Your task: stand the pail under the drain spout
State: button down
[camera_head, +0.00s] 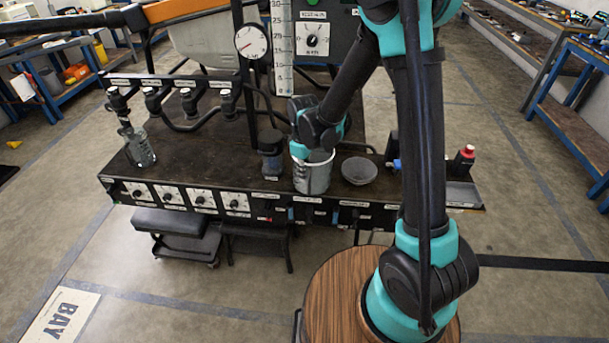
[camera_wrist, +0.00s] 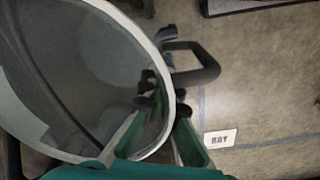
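The pail (camera_head: 312,178) is a grey-white bucket standing upright at the front edge of the dark bench in the head view. In the wrist view the pail (camera_wrist: 100,15) fills the left side, its pale rim and dark inside showing. My gripper (camera_head: 303,150) is at the pail's top. In the wrist view my gripper (camera_wrist: 166,106) straddles the right rim, one finger inside and one outside. I cannot tell whether the fingers press on the wall. A black looped bar (camera_wrist: 208,68) shows beside the rim. I cannot clearly identify the drain spout.
Left of the pail stands a dark jar (camera_head: 270,160); right of it is a grey bowl (camera_head: 359,170). A red-capped bottle (camera_head: 464,160) is farther right. A clear bottle (camera_head: 139,148) is under the left nozzles. The dials panel (camera_head: 185,197) lines the front. Floor in front is partly clear.

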jog(key=shift+w+f, duration=0.65)
jog(key=shift+w, duration=0.05)
jog(key=shift+f, duration=0.1)
jog(key=c, duration=1.7)
grip_release()
jog(key=shift+f, duration=0.1)
